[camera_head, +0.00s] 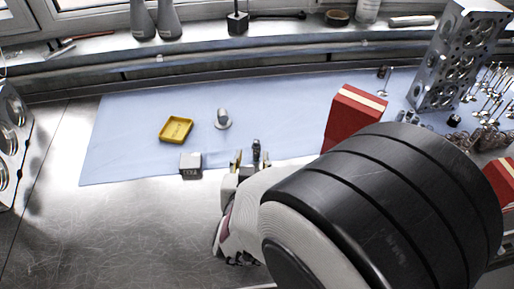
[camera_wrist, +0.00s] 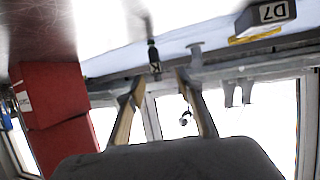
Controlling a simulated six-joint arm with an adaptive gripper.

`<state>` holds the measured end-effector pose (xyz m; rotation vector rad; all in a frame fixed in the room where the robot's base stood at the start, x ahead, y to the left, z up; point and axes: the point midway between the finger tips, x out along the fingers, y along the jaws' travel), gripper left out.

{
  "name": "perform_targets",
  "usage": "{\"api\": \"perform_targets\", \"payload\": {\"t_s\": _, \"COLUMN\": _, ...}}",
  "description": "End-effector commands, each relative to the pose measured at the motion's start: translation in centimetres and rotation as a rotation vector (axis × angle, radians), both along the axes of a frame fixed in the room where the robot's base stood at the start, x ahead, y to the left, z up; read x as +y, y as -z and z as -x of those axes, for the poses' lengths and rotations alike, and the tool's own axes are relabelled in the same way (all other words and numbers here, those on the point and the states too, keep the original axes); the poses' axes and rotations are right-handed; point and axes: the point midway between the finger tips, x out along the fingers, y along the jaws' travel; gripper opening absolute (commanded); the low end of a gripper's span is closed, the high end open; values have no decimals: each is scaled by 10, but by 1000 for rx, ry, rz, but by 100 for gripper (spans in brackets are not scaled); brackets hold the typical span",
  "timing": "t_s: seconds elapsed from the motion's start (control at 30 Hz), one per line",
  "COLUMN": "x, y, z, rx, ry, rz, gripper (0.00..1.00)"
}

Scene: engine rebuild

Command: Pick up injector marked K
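A small dark upright part, likely the injector (camera_head: 256,149), stands near the front edge of the blue mat (camera_head: 290,110). In the wrist view the same dark part (camera_wrist: 154,58) lies just beyond and between my two fingertips, with a gap on both sides. No letter K is legible on it. My gripper (camera_head: 251,160) is open, with its brass-coloured inner finger faces apart and nothing held; it also shows in the wrist view (camera_wrist: 158,88). My wrist covers much of the lower right in the head view.
A grey marked block (camera_head: 190,164) stands left of my gripper; the wrist view shows D7 on it. A yellow tray (camera_head: 176,130) and a grey flanged part (camera_head: 222,119) lie behind. A red box (camera_head: 352,117), cylinder head (camera_head: 455,60) and several valves stand right.

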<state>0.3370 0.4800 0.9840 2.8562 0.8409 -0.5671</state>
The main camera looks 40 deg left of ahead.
Motion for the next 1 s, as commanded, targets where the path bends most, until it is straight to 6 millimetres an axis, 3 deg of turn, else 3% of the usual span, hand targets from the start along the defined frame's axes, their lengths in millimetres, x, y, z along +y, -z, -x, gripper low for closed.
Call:
{"api": "perform_targets", "payload": {"t_s": 0.4, "x": 11, "y": 9, "z": -19, "rx": 0, "ry": 1, "rz": 0, "gripper": 36}}
{"api": "perform_targets", "payload": {"t_s": 1.0, "x": 15, "y": 14, "z": -30, "rx": 1, "ry": 1, "rz": 1, "gripper": 36}}
